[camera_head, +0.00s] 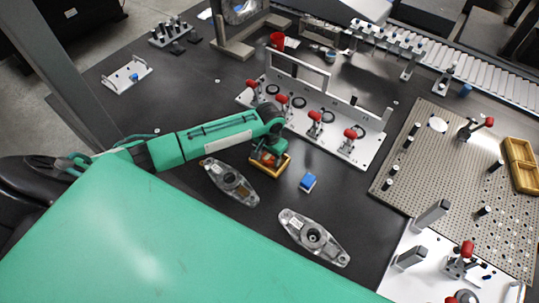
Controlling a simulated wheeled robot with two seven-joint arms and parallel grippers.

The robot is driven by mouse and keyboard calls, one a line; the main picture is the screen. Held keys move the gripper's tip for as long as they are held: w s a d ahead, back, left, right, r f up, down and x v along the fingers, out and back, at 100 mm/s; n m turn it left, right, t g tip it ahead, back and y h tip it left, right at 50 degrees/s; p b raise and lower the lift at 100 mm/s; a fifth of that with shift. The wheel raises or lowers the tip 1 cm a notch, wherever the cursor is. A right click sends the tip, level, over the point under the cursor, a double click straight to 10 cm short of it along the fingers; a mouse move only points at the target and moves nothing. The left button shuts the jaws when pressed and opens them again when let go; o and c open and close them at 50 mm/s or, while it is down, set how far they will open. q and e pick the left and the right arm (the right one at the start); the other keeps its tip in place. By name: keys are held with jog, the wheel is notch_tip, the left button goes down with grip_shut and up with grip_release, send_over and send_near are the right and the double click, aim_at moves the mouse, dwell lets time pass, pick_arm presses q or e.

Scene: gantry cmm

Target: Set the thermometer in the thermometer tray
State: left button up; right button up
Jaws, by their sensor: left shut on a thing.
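My left gripper (268,150), on the green arm from the left, points down over a small yellow tray (269,175) near the middle of the dark table. The gripper is shut on a small orange-red thing (267,160), which appears to be the thermometer. It is at the tray, inside the rim as seen from above; the gripper hides much of it, and I cannot tell whether it touches the tray floor. My right gripper is not in view.
A white fixture (318,122) with red-handled clamps stands just behind the tray. Two grey metal parts (232,181) (313,236) and a blue-white block (308,181) lie nearby. A perforated plate (455,150) with a yellow divided tray (522,165) is at right.

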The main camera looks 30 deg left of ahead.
aim_at(270, 157)
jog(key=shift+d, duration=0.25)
pick_arm(q)
jog(key=o, duration=1)
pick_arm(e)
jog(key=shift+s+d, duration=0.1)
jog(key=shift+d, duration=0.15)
pick_arm(q)
notch_tip(270, 157, up, 12)
jog(key=shift+b, duration=0.3)
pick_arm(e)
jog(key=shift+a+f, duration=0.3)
pick_arm(q)
jog(key=shift+r, duration=0.1)
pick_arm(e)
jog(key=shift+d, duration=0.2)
